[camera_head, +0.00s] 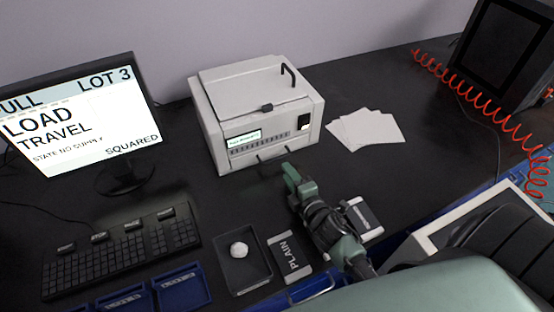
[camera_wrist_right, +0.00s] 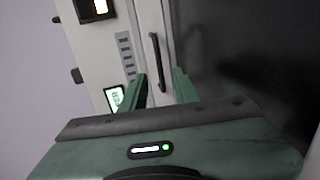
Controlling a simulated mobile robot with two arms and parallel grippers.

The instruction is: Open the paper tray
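The paper tray (camera_head: 262,153) is the low front section of a light grey printer-like box (camera_head: 208,118), with a dark bar handle (camera_head: 274,158). It looks shut, flush with the front. In the right wrist view, turned on its side, the handle (camera_wrist_right: 157,62) stands out from the pale front. My right gripper (camera_head: 291,178) is just in front of the handle in the head view. In the right wrist view its two green fingers (camera_wrist_right: 160,90) are apart and empty, one toward each side of the handle's near end. Contact cannot be told. My left gripper is not in view.
White sheets (camera_head: 366,129) lie right of the box. A monitor (camera_head: 80,120) and keyboard (camera_head: 120,250) stand left. A red coiled cord (camera_head: 480,105) hangs at right.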

